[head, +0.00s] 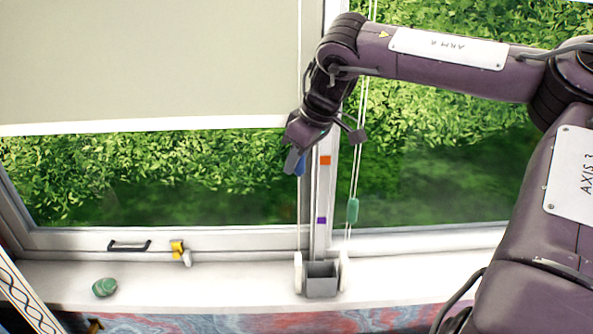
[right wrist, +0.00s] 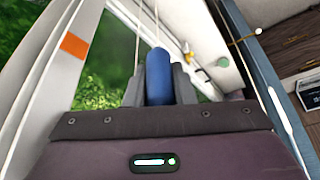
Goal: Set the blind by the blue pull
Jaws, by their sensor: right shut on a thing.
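The blue pull (head: 300,166) hangs on a cord in front of the window frame, left of the post. My right gripper (head: 297,160) is shut on it. In the right wrist view the blue pull (right wrist: 159,77) stands upright between the two fingers (right wrist: 159,92), with a cord running from its top. The blind (head: 150,65) is a beige sheet over the upper left window pane, its white bottom bar (head: 140,125) above the middle of the pane. A green pull (head: 352,210) hangs on another cord to the right. My left gripper is not in view.
An orange mark (head: 325,160) and a purple mark (head: 321,220) are on the post. A grey box (head: 321,280) stands on the white sill below. A green stone-like object (head: 104,287) and a yellow latch (head: 178,249) are at left.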

